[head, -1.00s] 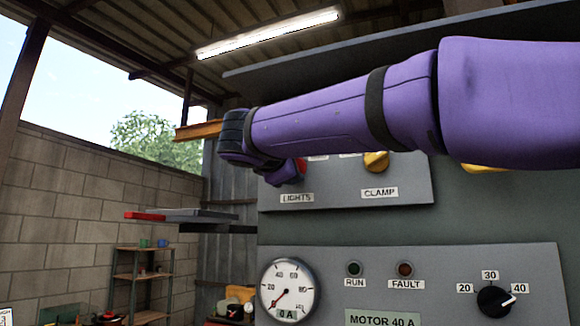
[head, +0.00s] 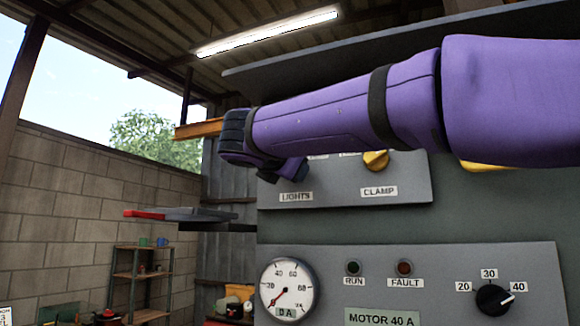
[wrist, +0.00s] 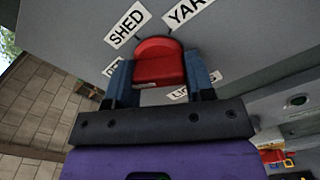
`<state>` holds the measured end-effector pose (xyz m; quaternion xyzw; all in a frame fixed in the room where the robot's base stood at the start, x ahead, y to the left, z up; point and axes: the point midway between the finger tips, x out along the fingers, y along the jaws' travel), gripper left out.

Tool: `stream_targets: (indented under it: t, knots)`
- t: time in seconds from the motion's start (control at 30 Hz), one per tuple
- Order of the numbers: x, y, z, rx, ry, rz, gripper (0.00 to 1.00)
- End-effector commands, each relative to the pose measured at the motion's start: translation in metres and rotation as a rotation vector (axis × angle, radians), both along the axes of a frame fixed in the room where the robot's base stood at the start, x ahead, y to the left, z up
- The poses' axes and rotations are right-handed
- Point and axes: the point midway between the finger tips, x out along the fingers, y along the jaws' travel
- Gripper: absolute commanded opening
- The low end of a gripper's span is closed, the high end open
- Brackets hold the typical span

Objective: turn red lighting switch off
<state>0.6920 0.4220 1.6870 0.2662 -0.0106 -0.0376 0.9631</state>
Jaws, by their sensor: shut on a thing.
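The red lighting switch (wrist: 158,64) is a knob on the grey panel in the wrist view. SHED (wrist: 128,26) and YARD (wrist: 188,9) labels stand above it. A partly hidden label (wrist: 112,68) is at its left and the LIGHTS label (wrist: 181,93) is below. My gripper (wrist: 160,74) has its two blue fingers on either side of the knob, shut on it. In the head view my gripper (head: 292,171) is at the panel above the LIGHTS label (head: 296,196), and the switch is hidden there. The knob's exact setting is hard to tell.
A yellow CLAMP knob (head: 375,160) is close to the right on the same panel. Below are a gauge (head: 288,289), RUN and FAULT lamps and a black dial (head: 494,299). A lit tube lamp (head: 268,33) hangs from the roof.

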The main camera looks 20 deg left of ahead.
Motion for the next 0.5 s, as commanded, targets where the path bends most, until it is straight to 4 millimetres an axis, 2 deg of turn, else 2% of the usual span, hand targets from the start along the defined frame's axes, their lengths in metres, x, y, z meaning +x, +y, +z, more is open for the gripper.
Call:
stream_targets:
  t: [0.5]
  knots:
    - [0.0000,0.0009,-0.0025,-0.035,0.006,0.000,0.25]
